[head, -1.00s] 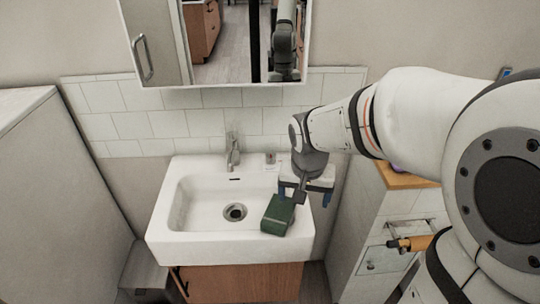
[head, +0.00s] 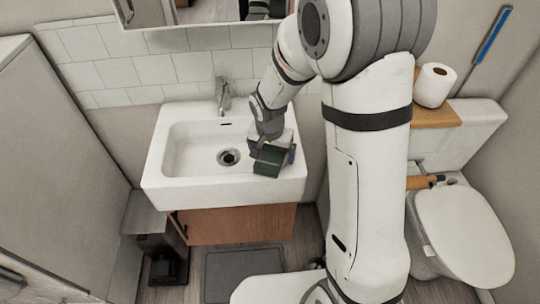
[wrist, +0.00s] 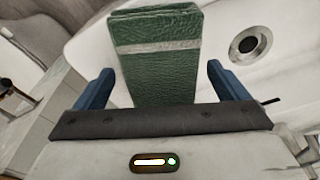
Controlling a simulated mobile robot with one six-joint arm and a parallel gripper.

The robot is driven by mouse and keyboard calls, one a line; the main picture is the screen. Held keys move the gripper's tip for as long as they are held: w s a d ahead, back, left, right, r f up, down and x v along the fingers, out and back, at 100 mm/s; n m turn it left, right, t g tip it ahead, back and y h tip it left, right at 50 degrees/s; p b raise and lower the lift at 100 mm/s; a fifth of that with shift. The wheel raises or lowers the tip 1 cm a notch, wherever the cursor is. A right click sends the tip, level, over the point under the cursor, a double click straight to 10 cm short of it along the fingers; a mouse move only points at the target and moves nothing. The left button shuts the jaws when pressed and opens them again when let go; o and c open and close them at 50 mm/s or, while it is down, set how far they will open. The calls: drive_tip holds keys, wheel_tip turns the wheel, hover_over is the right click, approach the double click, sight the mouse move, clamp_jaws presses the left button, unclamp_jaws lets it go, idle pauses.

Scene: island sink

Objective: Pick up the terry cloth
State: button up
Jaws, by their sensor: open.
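The terry cloth (head: 269,161) is a folded dark green block with a pale stripe. It lies on the right rim of the white sink, at the basin's edge. In the wrist view the cloth (wrist: 158,62) stands out between and beyond the two blue fingers. My gripper (head: 277,151) is right above the cloth and partly hides it in the head view. In the wrist view my gripper (wrist: 153,88) is open, with one finger to each side of the cloth. A gap shows on both sides. I cannot tell how deep the fingers reach around it.
The sink (head: 170,190) has a drain (head: 228,157) left of the cloth and a tap (head: 222,96) at its back. A toilet (head: 465,235) and a toilet roll (head: 434,85) are at the right. A dark mat (head: 243,275) lies on the floor.

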drive_tip(key=shift+f, duration=0.15)
drive_tip(key=c, duration=1.1)
